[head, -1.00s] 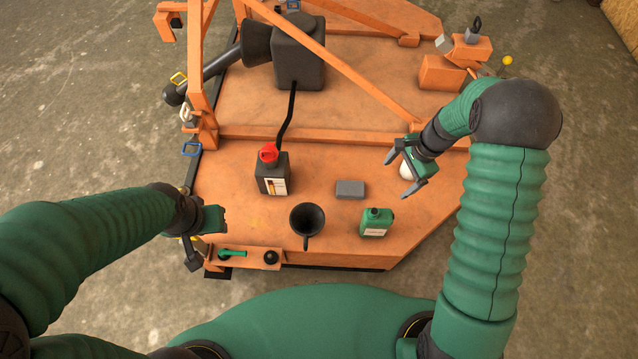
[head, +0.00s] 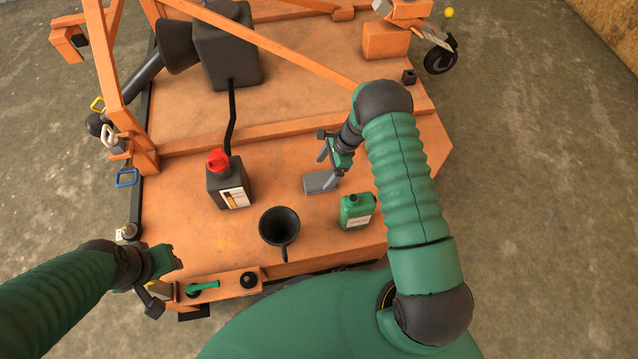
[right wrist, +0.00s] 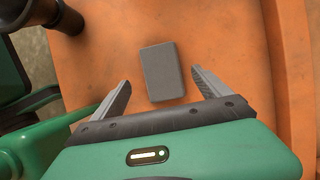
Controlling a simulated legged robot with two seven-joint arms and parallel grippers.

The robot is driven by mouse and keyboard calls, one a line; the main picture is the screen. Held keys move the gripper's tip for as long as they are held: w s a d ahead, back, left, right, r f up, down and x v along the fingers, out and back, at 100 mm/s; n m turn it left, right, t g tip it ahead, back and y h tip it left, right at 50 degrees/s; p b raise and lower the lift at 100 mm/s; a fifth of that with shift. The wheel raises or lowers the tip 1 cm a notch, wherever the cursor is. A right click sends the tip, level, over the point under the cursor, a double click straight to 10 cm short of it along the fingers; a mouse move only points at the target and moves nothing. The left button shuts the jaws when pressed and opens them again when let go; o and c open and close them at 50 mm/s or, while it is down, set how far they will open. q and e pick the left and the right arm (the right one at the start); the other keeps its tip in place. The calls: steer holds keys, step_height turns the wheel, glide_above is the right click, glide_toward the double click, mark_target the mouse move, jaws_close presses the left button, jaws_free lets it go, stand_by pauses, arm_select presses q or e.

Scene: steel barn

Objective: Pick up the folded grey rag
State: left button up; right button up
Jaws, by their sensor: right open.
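The folded grey rag (head: 316,184) is a small flat grey block on the orange deck (head: 285,165), between the black jug and the green can. My right gripper (head: 327,166) is open just above it, its fingers partly covering the rag in the head view. In the right wrist view the whole rag (right wrist: 162,72) lies flat ahead, between and beyond the two open fingers (right wrist: 161,80); neither seems to touch it. My left gripper (head: 166,275) is at the deck's near left corner, away from the rag; its jaw opening is unclear.
A green can (head: 356,211) stands close to the rag's near right. A black funnel (head: 279,228) and a black jug with red cap (head: 228,183) stand to the left. An orange bar (head: 275,128) crosses behind. The deck to the right of the can is clear.

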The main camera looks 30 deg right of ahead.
steer(key=b+x, duration=0.2)
steer(key=x, duration=0.1)
steer(key=b+x, duration=0.1)
steer(key=x, duration=0.1)
steer(key=shift+d+f, duration=0.1)
steer(key=shift+d, duration=0.3)
steer(key=shift+w+a+f, duration=0.1)
steer(key=shift+f, duration=0.1)
steer(key=shift+r, duration=0.2)
steer(key=shift+f, duration=0.3)
steer(key=c, duration=1.6)
step_height(320, 180, up, 11)
steer(key=p, duration=0.5)
steer(key=shift+f, duration=0.2)
